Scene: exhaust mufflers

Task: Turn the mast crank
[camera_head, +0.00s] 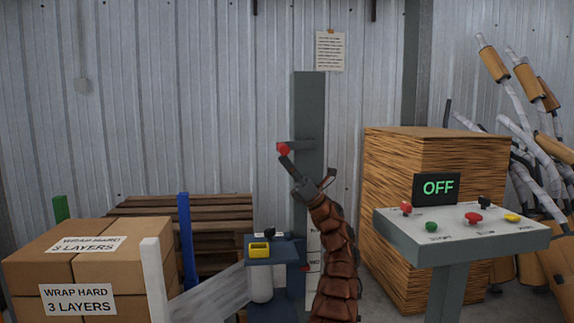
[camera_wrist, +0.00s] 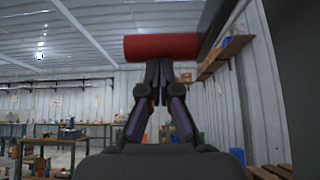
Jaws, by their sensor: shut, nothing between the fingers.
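The grey mast (camera_head: 309,110) stands upright in the middle of the head view. The crank's red handle (camera_head: 284,149) is at the mast's left side, with a grey piece (camera_head: 300,144) behind it. My gripper (camera_head: 287,163) reaches up from below, its tips right by the handle. In the wrist view the red handle (camera_wrist: 158,47) lies crosswise just past the fingertips, and a dark bar (camera_wrist: 214,28) runs from its right end. My gripper (camera_wrist: 158,70) is shut with nothing between its fingers. Whether the tips touch the handle I cannot tell.
A control panel (camera_head: 460,233) with coloured buttons and an OFF display (camera_head: 437,188) stands at right, before a large brown stack (camera_head: 400,190). Wrapped boxes (camera_head: 95,255) and pallets (camera_head: 225,210) are at left. A blue stand (camera_head: 275,250) with a yellow item (camera_head: 259,250) is at the mast's foot.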

